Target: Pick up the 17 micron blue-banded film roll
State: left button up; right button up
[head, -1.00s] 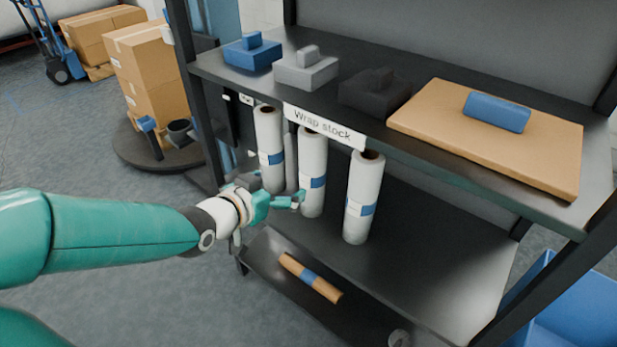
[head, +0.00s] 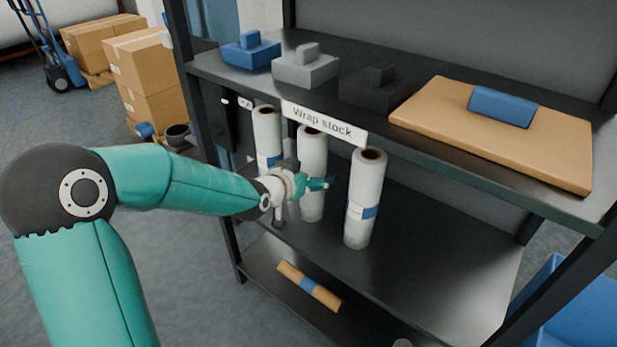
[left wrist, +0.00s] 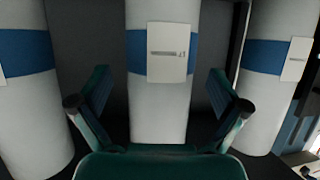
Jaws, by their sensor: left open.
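Three upright white film rolls with blue bands stand on the middle shelf: a left roll (head: 267,137), a middle roll (head: 312,155) and a right roll (head: 364,195). The print on their labels is too small to read. My left gripper (head: 320,184) is at the middle roll, covering part of its lower half in the head view. In the left wrist view, a blue-banded roll (left wrist: 160,112) with a white label stands centred beyond the open fingers (left wrist: 160,92). Nothing is held. Contact cannot be told. My right gripper is not in view.
Other banded rolls flank the centred one in the left wrist view, at left (left wrist: 28,100) and right (left wrist: 272,80). The upper shelf (head: 440,142) overhangs the rolls, with a "Wrap stock" sign (head: 323,123). A brown blue-banded roll (head: 308,286) lies below. The middle shelf is clear rightward.

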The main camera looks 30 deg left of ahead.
pick_arm(q)
jog(key=shift+x, duration=1.05)
jog(key=c, duration=1.9)
jog(key=shift+a+r, duration=0.1)
jog(key=shift+r, duration=0.05)
